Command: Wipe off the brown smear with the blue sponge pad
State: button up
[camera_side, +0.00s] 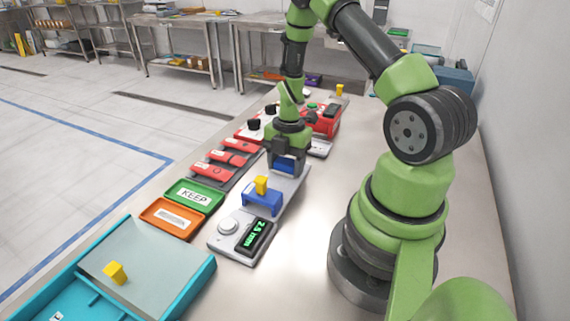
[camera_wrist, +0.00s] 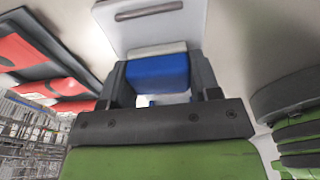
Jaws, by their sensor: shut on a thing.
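My gripper (camera_side: 287,168) is shut on the blue sponge pad (camera_side: 285,164), over the far end of a pale plate. In the wrist view my gripper (camera_wrist: 160,82) has one dark finger on each side of the blue sponge pad (camera_wrist: 158,73), which has a pale strip along its far edge. I cannot tell whether the pad touches the surface below. I cannot make out a brown smear in either view; the gripper and pad hide part of the surface.
A green KEEP tray (camera_side: 195,195), an orange tray (camera_side: 168,218) and red tools (camera_side: 220,157) lie left.

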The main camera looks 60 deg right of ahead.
jog(key=shift+d, duration=1.25)
notch_tip(320, 180, up, 8)
jog(key=shift+a+r, duration=0.1)
